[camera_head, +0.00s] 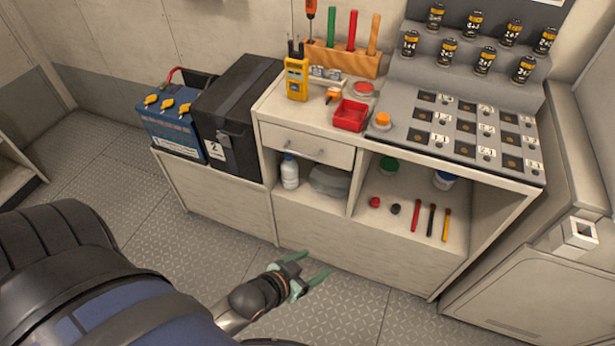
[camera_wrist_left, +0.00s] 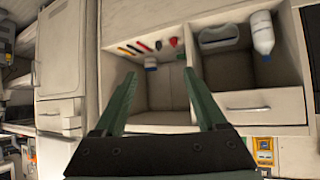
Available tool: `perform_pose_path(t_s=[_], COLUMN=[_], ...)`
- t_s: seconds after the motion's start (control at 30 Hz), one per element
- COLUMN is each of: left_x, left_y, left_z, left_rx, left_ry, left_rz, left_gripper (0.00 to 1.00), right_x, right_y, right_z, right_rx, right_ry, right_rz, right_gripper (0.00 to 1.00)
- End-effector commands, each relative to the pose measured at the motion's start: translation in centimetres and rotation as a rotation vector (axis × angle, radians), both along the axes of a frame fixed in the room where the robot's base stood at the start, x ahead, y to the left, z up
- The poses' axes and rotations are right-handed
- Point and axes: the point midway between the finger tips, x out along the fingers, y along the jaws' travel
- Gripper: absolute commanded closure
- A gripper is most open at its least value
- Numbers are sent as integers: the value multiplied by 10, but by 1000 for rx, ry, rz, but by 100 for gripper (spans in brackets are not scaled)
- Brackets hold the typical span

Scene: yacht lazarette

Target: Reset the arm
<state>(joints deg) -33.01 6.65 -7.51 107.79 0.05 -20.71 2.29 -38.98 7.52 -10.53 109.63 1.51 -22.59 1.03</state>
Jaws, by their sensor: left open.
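My left gripper (camera_head: 316,264) is open, with its two green fingers apart and nothing between them. It hangs low over the floor in front of the workbench (camera_head: 345,222). In the left wrist view the fingers of the left gripper (camera_wrist_left: 160,76) spread in front of the bench's open shelves, which appear upside down. The gripper is apart from the bench and everything on its shelves. My right gripper is not in view.
The shelves hold a white bottle (camera_head: 290,171), a green-lidded jar (camera_head: 389,166) and several pens (camera_head: 431,220). A blue battery (camera_head: 172,120) and a black case (camera_head: 236,115) stand left of the worktop. The metal floor (camera_head: 200,235) before the bench is clear.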

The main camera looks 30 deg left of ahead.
Motion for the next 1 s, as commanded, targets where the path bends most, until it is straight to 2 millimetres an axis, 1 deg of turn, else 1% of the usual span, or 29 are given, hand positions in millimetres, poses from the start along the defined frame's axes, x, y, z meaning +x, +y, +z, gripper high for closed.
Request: perform_pose_path(t_s=[0.03, 0.1, 0.2, 0.5, 0.57, 0.8, 1.0], left_x=[-22, -41, -53, -53, -53, -53, -53], left_y=[-10, -19, -25, -26, -26, -25, -25], left_z=[-8, -15, -19, -17, -12, 27, 29], left_rx=[-9, -18, -25, -26, -26, -25, -25], left_ry=[45, 84, 110, 112, 112, 111, 110], left_rz=[-24, -45, -59, -59, -59, -59, -59], left_gripper=[26, 26, 26, 26, 26, 26, 26], right_x=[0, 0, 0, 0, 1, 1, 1], right_y=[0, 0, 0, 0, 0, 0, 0], right_z=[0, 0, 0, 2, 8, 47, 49], right_rx=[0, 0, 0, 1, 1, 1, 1], right_ry=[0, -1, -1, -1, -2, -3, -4], right_rz=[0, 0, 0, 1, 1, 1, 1], right_gripper=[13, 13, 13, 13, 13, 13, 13])
